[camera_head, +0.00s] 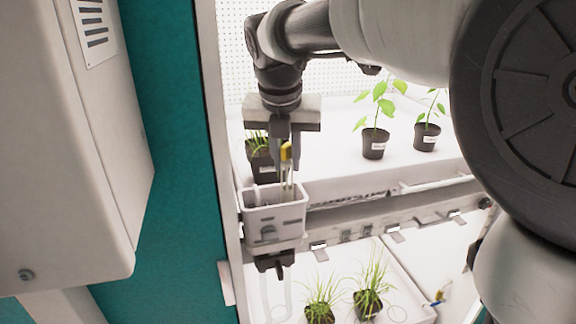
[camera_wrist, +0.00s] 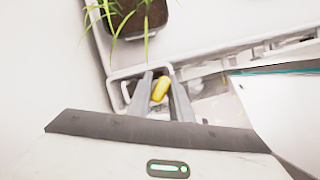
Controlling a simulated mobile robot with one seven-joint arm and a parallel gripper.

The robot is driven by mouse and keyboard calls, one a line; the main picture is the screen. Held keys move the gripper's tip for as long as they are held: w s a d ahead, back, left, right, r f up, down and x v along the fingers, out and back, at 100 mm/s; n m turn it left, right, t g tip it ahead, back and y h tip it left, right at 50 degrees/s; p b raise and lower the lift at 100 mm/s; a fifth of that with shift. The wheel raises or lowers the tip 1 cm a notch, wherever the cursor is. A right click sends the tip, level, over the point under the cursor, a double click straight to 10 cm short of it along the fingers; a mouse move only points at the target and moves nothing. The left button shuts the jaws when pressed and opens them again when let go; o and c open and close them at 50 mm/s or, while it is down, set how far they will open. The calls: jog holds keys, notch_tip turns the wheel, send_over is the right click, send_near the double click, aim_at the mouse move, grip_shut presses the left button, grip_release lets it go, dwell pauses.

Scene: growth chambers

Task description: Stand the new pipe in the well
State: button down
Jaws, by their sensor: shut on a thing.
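My gripper (camera_head: 285,165) points down over the white, open-topped well (camera_head: 262,222) at the shelf's front left corner. It is shut on the pipe (camera_head: 286,152), whose yellow top shows between the fingers. The pipe's thin pale lower part runs down into the well's opening, roughly upright. Its lower end is hidden by the well's front wall, so I cannot tell whether it touches the bottom. In the wrist view, the yellow pipe top (camera_wrist: 161,90) sits between the two grey fingers, over the well's opening (camera_wrist: 122,84).
A dark pot of grass (camera_head: 262,163) stands just behind the well. Two potted seedlings (camera_head: 374,144) stand on the upper white tray to the right. Grass pots (camera_head: 368,302) and a small blue-and-yellow item (camera_head: 440,295) are below. A grey cabinet (camera_head: 70,150) is at left.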

aim_at(287, 179)
jog(key=shift+f, duration=2.35)
jog(key=shift+f+b, duration=0.2)
jog(key=shift+b, duration=0.15)
jog(key=c, duration=1.6)
grip_release()
